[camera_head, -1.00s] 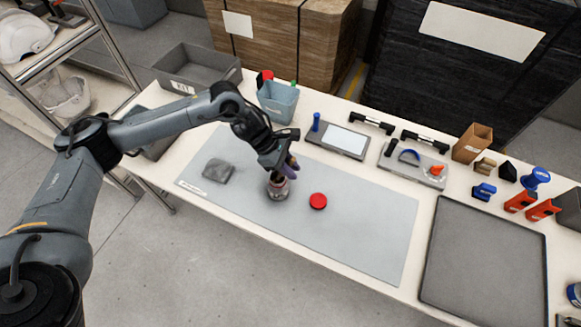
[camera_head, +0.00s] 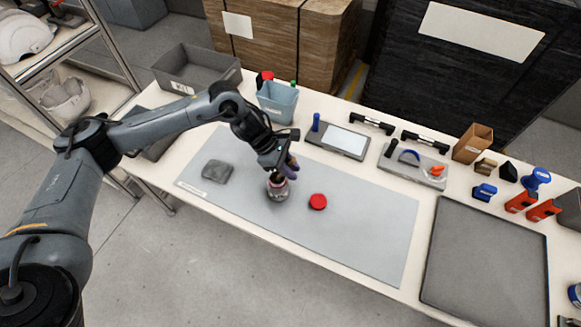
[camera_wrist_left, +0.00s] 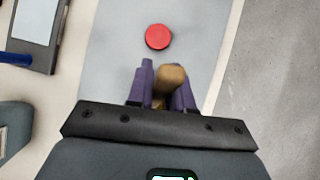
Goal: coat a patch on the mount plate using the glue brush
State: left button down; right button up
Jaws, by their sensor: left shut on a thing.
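My left gripper (camera_head: 285,165) is shut on the glue brush, whose tan wooden handle (camera_wrist_left: 170,80) shows between the purple fingers in the left wrist view. The gripper is right above an open glass jar (camera_head: 278,190) on the grey mat. The brush's lower end is down at the jar's mouth; its bristles are hidden. A round red lid (camera_head: 318,201) lies on the mat to the right of the jar, and also shows in the wrist view (camera_wrist_left: 158,37). A grey plate with a pale rectangle (camera_head: 345,141) lies behind the mat; I cannot tell whether it is the mount plate.
A grey cloth (camera_head: 217,171) lies left of the jar. A blue-grey bin (camera_head: 278,103) stands behind the gripper. A tray of small parts (camera_head: 398,166), black handles (camera_head: 371,124) and an empty dark tray (camera_head: 485,265) are to the right. The mat's right part is clear.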

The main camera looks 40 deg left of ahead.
aim_at(293, 157)
pick_arm(q)
jog(key=shift+r+p, duration=1.7)
jog(key=shift+r, duration=1.75)
